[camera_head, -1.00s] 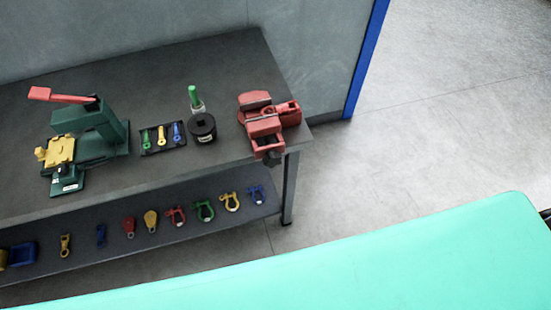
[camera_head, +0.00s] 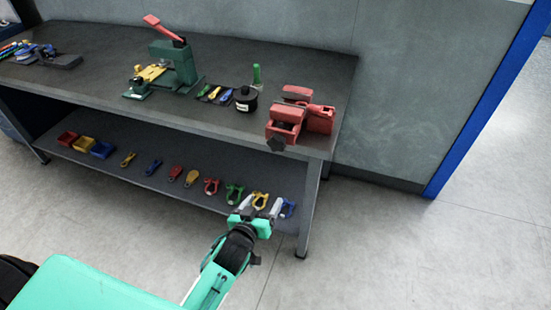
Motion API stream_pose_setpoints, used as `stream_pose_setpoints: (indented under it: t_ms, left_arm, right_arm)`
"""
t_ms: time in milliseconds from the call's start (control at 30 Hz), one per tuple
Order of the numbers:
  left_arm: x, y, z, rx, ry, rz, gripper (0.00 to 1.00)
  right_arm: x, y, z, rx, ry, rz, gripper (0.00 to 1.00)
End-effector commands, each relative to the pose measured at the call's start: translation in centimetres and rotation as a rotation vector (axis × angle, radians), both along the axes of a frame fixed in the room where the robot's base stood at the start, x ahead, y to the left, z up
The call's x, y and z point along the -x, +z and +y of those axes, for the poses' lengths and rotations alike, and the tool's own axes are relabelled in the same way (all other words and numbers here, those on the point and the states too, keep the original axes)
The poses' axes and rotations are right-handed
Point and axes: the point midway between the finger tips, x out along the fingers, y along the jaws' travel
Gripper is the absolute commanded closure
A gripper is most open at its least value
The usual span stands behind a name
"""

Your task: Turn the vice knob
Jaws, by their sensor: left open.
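The red vice (camera_head: 287,118) stands on the right end of the dark workbench (camera_head: 215,121), near its front edge. Its dark knob (camera_head: 276,144) faces the front at the lower left of the vice. My left gripper (camera_head: 261,204) is in front of the bench, below the knob in the picture. It is open, with its two pale fingers spread and nothing seen between them. It is apart from the vice and overlaps the view of the lower shelf. My right gripper is not in view.
A green press (camera_head: 176,68) with a red lever, a small tool tray (camera_head: 214,93) and a black round block (camera_head: 245,98) stand left of the vice. The lower shelf (camera_head: 110,166) holds several shackles and bins. The floor right of the bench is clear.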

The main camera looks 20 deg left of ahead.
Motion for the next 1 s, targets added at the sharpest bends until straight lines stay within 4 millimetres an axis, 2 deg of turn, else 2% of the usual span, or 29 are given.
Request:
stream_pose_setpoints:
  t_ms: [33,100,200,300,433,567,1000]
  left_arm:
    - [-0.1,2.1,0.2,0.019,0.010,-0.058,0.28]
    - [0.0,5.1,0.4,0.044,0.020,-0.118,0.28]
    - [0.4,8.0,0.6,0.069,0.030,-0.176,0.28]
    - [0.5,9.6,0.7,0.080,0.035,-0.205,0.28]
    - [-0.2,10.2,0.8,0.083,0.036,-0.214,0.28]
    - [-1.8,10.2,0.7,0.082,0.036,-0.214,0.28]
    - [-9.4,10.1,0.4,0.080,0.036,-0.211,0.28]
  right_arm:
    - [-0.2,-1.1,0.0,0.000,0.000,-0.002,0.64]
    - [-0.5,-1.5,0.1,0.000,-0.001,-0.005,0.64]
    - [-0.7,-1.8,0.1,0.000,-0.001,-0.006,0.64]
    - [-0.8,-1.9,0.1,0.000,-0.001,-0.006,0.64]
    - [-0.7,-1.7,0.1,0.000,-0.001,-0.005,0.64]
    - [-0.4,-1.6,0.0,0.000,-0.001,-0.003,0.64]
    - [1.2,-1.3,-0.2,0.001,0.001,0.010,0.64]
